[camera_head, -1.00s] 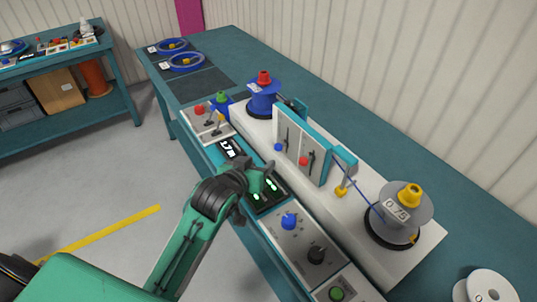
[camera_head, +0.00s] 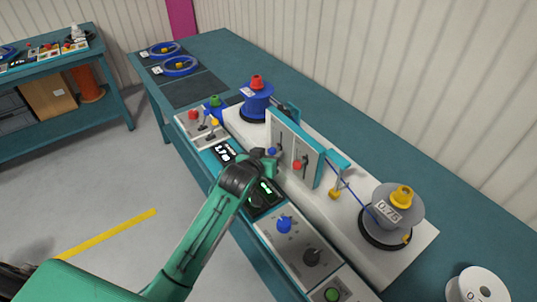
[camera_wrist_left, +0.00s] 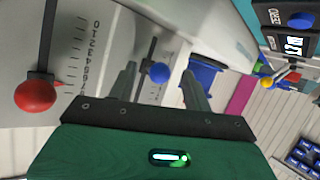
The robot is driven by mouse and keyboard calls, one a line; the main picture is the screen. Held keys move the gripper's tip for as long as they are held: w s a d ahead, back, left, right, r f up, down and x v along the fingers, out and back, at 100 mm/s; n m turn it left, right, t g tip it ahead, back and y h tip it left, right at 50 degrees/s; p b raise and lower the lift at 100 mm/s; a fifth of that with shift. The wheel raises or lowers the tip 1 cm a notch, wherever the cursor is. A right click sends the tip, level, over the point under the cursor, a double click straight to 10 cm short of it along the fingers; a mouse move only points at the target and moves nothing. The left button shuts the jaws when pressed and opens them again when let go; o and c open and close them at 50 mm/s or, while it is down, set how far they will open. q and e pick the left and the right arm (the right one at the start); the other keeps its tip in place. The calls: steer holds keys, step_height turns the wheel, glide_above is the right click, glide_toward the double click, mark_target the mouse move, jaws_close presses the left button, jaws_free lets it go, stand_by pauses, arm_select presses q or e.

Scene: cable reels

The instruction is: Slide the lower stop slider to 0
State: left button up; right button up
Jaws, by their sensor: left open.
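The upright slider panel (camera_head: 309,158) stands on the white machine bed and carries two slotted sliders. One has a blue knob (camera_head: 272,151), the other a red knob (camera_head: 297,165). In the left wrist view the blue knob (camera_wrist_left: 160,73) appears between my open fingers; I cannot tell whether they touch it. The red knob (camera_wrist_left: 35,95) is left of the fingers, toward the high-number end of a scale starting at 0 (camera_wrist_left: 96,23). My left gripper (camera_head: 269,160) is in front of the panel by the blue knob. Which slider is the lower stop is not readable.
A control console (camera_head: 290,245) with displays and knobs runs below the panel. A grey reel (camera_head: 392,215) stands right of the panel and a blue reel (camera_head: 257,99) behind it to the left. A yellow-tipped cable guide (camera_head: 335,193) is close on the right.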

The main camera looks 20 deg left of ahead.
arm_select(q)
steer(key=shift+c, duration=0.2)
steer(key=c, duration=1)
steer(key=shift+o, duration=1.1)
steer(key=shift+c, duration=0.8)
steer(key=shift+f+b, duration=0.7)
steer(key=shift+f, duration=0.8)
steer(key=shift+c, duration=0.2)
steer(key=o, duration=1)
